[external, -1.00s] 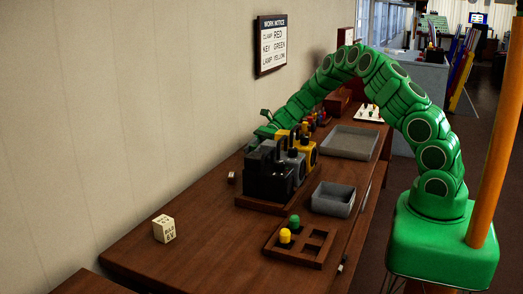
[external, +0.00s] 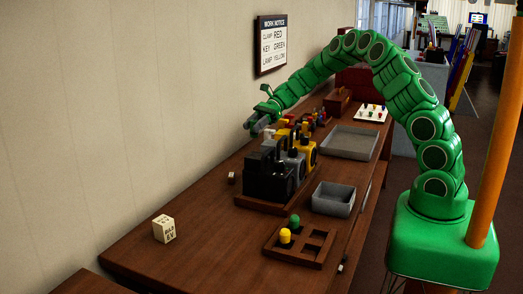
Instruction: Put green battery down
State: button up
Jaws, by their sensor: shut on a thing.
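My gripper (external: 257,123) is above the far left side of the table, near the wall and behind the row of lever blocks. It is shut, with a small green end at its tip that looks like the green battery. The jaws and the battery are too small to tell apart clearly. It is held up, apart from the table as far as I can see.
The black, grey and yellow lever blocks (external: 268,178) stand mid-table. A grey bin (external: 333,198) and a flat grey tray (external: 350,141) are to the right. A white lettered cube (external: 164,229) lies front left. A work notice (external: 271,45) hangs on the wall. The front left table is mostly clear.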

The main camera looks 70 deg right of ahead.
jog(key=shift+a+r, duration=0.1)
jog(key=shift+r, duration=0.2)
jog(key=a+n+g, duration=0.4)
jog(key=a+g, duration=0.1)
jog(key=a, duration=3.1)
jog(key=shift+d+f, duration=0.1)
jog(key=shift+f, duration=4.85)
jog(key=o, duration=1.1)
jog(key=shift+f, duration=0.1)
